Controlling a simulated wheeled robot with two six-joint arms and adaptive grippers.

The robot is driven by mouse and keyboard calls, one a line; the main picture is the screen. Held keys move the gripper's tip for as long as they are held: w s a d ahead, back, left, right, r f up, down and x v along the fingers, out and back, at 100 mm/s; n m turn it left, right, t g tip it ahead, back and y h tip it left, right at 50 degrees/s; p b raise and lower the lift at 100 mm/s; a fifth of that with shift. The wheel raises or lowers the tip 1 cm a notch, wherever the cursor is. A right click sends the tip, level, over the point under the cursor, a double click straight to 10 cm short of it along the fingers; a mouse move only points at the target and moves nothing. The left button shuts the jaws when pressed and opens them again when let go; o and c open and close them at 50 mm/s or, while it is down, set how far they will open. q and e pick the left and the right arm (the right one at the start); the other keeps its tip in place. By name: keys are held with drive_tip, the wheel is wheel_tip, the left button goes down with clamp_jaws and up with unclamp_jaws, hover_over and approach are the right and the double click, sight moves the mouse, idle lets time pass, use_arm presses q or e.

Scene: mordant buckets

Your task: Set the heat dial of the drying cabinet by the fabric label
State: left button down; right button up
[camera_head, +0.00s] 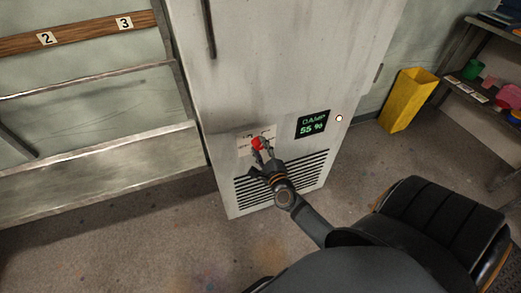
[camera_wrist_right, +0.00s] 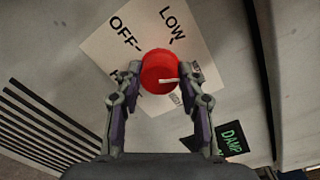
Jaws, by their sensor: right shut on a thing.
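The drying cabinet (camera_head: 285,60) is a tall grey-white metal box ahead of me. Its red heat dial (camera_head: 257,142) sits on a white label plate (camera_head: 243,144) low on the front. My right gripper (camera_head: 260,148) is shut on the dial, one finger on each side. In the right wrist view the red dial (camera_wrist_right: 158,64) carries a short white pointer that points right. OFF and LOW are readable around it; other words are partly hidden by the fingers. A black display (camera_head: 312,124) reads DAMP 55 %. I see no fabric label. My left gripper is out of view.
A small lit lamp (camera_head: 339,118) is right of the display. Vent slots (camera_head: 305,173) lie below the dial. A yellow bin (camera_head: 407,100) stands right of the cabinet, and a shelf (camera_head: 475,95) with small items is farther right. A numbered rail (camera_head: 80,35) is at left.

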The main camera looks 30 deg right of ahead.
drive_tip(key=shift+f+m, duration=0.1)
drive_tip(key=shift+m, duration=0.4)
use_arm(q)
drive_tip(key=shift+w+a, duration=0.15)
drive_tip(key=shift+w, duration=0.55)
use_arm(e)
drive_tip(key=shift+m, duration=0.4)
drive_tip(key=o, duration=1.2)
drive_tip(key=shift+s, duration=0.15)
drive_tip(key=v, duration=1.1)
drive_tip(key=shift+s+a, duration=0.15)
drive_tip(key=shift+s, duration=0.25)
